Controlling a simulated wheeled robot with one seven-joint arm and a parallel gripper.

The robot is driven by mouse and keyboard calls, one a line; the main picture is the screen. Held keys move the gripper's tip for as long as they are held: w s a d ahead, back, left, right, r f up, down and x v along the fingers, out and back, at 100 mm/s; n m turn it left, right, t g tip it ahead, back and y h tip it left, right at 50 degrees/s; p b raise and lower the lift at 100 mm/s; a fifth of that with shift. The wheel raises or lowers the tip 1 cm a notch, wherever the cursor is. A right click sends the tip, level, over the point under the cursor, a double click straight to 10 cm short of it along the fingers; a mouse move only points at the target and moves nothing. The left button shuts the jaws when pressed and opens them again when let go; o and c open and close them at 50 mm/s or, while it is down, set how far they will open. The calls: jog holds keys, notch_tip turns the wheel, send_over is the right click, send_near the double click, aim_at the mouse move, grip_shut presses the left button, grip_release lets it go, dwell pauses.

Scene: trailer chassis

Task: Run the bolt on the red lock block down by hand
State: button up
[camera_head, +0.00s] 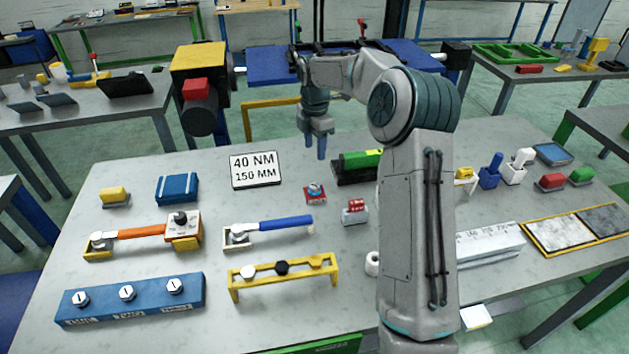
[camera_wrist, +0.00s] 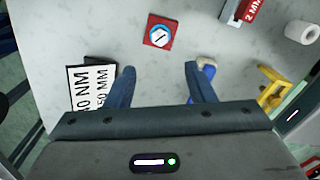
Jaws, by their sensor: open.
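The red lock block (camera_head: 315,194) is a small flat red square on the table, right of the 40 NM 150 MM sign. A white bolt head with a dark mark and a blue ring sits on it, clearest in the wrist view, where the block (camera_wrist: 148,42) lies near the top. My gripper (camera_head: 318,148) points down above the table, behind the block in the head view. In the wrist view my gripper (camera_wrist: 158,76) is open and empty, its two blue fingers well apart. The block lies beyond the fingertips, not between them. How far the bolt is in cannot be told.
The sign (camera_head: 255,170) stands left of the block. A blue-handled wrench (camera_head: 280,224) lies in front, with a yellow rack (camera_head: 285,270) nearer. A grey block with red parts (camera_head: 355,212) stands right of the block, and a green-topped black case (camera_head: 358,166) behind.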

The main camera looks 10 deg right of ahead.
aim_at(315, 185)
notch_tip(315, 185, down, 14)
jog(key=p, duration=0.2)
jog(key=shift+r+p, duration=0.25)
jog(key=shift+p, duration=0.1)
jog(key=c, duration=1)
